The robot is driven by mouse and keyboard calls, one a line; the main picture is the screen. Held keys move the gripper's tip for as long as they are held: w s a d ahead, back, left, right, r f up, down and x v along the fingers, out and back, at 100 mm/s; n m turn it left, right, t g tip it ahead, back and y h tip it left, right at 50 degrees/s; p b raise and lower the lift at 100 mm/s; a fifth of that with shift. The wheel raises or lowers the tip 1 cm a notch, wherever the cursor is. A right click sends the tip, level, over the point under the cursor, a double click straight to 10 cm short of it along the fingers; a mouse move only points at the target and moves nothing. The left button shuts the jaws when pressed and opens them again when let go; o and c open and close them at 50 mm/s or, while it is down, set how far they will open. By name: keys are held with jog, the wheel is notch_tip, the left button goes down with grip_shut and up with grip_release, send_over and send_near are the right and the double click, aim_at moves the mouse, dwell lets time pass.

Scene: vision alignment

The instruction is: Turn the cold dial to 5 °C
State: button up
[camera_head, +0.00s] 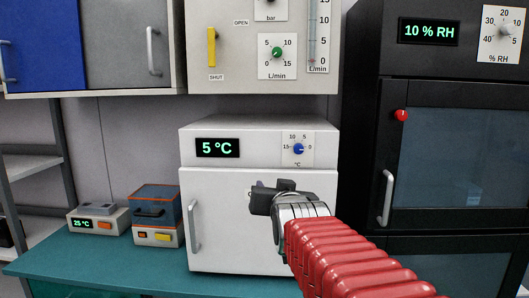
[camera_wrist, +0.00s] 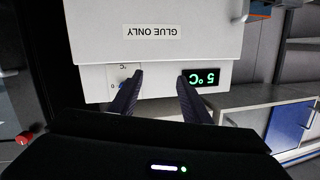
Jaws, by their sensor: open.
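The white cold cabinet (camera_head: 230,225) stands on the teal bench. Its display (camera_head: 217,148) reads 5 °C and also shows upside down in the wrist view (camera_wrist: 205,78). The cold dial (camera_head: 298,149) is a blue knob on a white scale marked 0, 5, 10 and 15; its pointer is too small to read surely. My gripper (camera_head: 262,191) is in front of the cabinet door, below and left of the dial in the head view. In the wrist view my gripper (camera_wrist: 161,76) is open with nothing between the fingers, and the left finger hides most of the dial.
A gas panel (camera_head: 235,70) with a yellow lever and green knob hangs above. A tall black cabinet (camera_head: 455,155) stands at the right. Two small devices (camera_head: 157,215) (camera_head: 98,219) sit on the bench (camera_head: 100,262) at the left. The cabinet door handle (camera_head: 195,226) sticks out.

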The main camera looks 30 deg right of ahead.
jog(key=s+d+r+m+h, duration=0.1)
jog(key=d+r+m+h, duration=0.1)
jog(key=d+r, duration=0.3)
jog(key=d+h, duration=0.1)
jog(key=d, duration=0.2)
jog(key=shift+h, duration=0.4)
jog(key=shift+d, duration=0.1)
